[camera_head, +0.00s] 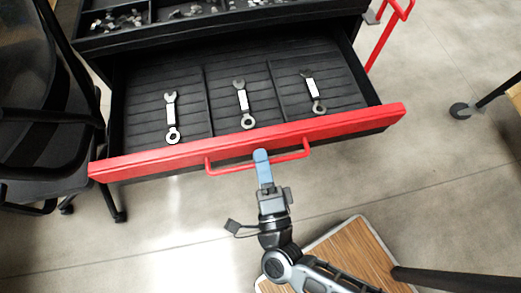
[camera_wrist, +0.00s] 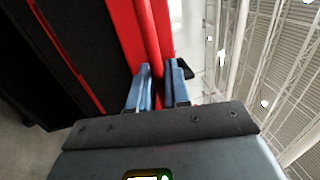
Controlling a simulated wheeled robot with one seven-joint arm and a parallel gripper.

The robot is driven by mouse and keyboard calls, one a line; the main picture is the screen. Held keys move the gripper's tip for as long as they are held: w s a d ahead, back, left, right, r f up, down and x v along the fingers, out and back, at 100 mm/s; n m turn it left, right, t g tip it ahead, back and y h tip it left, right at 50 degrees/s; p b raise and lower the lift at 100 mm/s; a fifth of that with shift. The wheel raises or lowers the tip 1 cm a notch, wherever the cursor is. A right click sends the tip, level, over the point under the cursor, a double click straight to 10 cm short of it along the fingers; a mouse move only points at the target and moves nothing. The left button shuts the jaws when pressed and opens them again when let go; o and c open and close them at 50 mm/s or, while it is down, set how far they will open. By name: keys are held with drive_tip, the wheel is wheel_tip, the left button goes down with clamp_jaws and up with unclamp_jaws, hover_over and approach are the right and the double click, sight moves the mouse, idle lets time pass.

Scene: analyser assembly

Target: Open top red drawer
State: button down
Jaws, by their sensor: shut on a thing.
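The top red drawer (camera_head: 330,122) stands pulled out from the black cabinet, with its dark ribbed inside in view. Its red bar handle (camera_head: 232,168) runs along the front. My gripper (camera_head: 261,156) is at the middle of the handle, its blue fingers shut on the bar. In the wrist view, the fingers of my gripper (camera_wrist: 158,85) close on the red handle (camera_wrist: 150,50) from both sides. The fingers hide part of the handle.
Three wrenches (camera_head: 243,103) lie in the drawer, one in each compartment. The cabinet's top tray (camera_head: 165,30) holds small metal parts. A black chair (camera_head: 40,120) stands close on the left. A wooden-topped piece (camera_head: 350,255) is at the lower right. Floor lies open before the drawer.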

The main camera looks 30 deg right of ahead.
drive_tip(key=c, duration=1.3)
unclamp_jaws()
drive_tip(key=b+v, duration=0.1)
drive_tip(key=v, duration=0.6)
drive_tip(key=shift+s+b, duration=0.3)
drive_tip(key=shift+s, duration=0.1)
drive_tip(key=shift+a+f, duration=0.1)
drive_tip(key=shift+a, duration=0.05)
drive_tip(key=s+d+r+n+g+y, duration=0.2)
drive_tip(key=s+d+r+n+y, duration=0.1)
drive_tip(key=s+d+r+n, duration=0.3)
drive_tip(key=s+d+r+n+g+y, duration=0.2)
drive_tip(key=s+d+r+n, duration=0.4)
drive_tip(key=r+n, duration=0.5)
drive_tip(key=n+y, duration=0.1)
drive_tip(key=n, duration=0.3)
drive_tip(key=shift+s+n+p, duration=0.2)
drive_tip(key=shift+n+p, duration=0.1)
drive_tip(key=shift+p, duration=0.1)
